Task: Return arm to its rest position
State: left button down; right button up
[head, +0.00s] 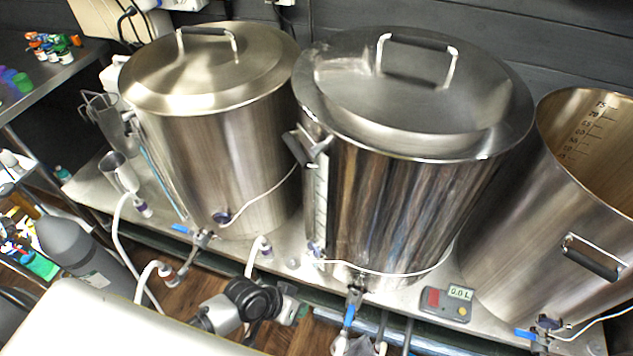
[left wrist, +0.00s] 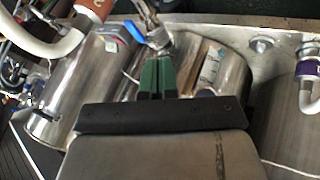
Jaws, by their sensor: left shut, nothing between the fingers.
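My left arm (head: 250,300) shows at the bottom of the head view, its grey and black joints in front of the bench edge, below the left and middle kettles. I cannot make out its fingertips there. In the left wrist view, the two green fingers of my left gripper (left wrist: 156,76) are together with nothing between them. They point toward a blue-handled valve (left wrist: 157,40), with steel kettle wall behind; I cannot tell how far apart they are. My right gripper is not in view.
Left (head: 215,75), middle (head: 400,200) and right (head: 540,220) steel kettles stand on a metal bench. A meter (head: 446,304) sits in front. White hoses (head: 120,235) loop near the bench edge. A grey cylinder (head: 75,245) stands at left.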

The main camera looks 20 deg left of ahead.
pick_arm(q)
jog(key=s+a+f+n+y, duration=0.1)
jog(key=s+a+f+y, duration=0.15)
jog(key=a+f, duration=0.4)
jog(key=s+a+f+y, duration=0.2)
jog(key=s+a+f, duration=0.15)
jog(key=f, duration=0.65)
jog(key=s+f+g+y, duration=0.1)
jog(key=s+f, duration=0.4)
jog(key=s, duration=0.4)
jog(key=s+f+g+y, duration=0.1)
jog(key=s+f, duration=0.3)
jog(key=s, duration=0.6)
jog(key=shift+a+f+m+g, duration=0.3)
jog(key=shift+a+f+g, duration=0.05)
jog(key=shift+g, duration=0.05)
jog(key=shift+s, duration=0.15)
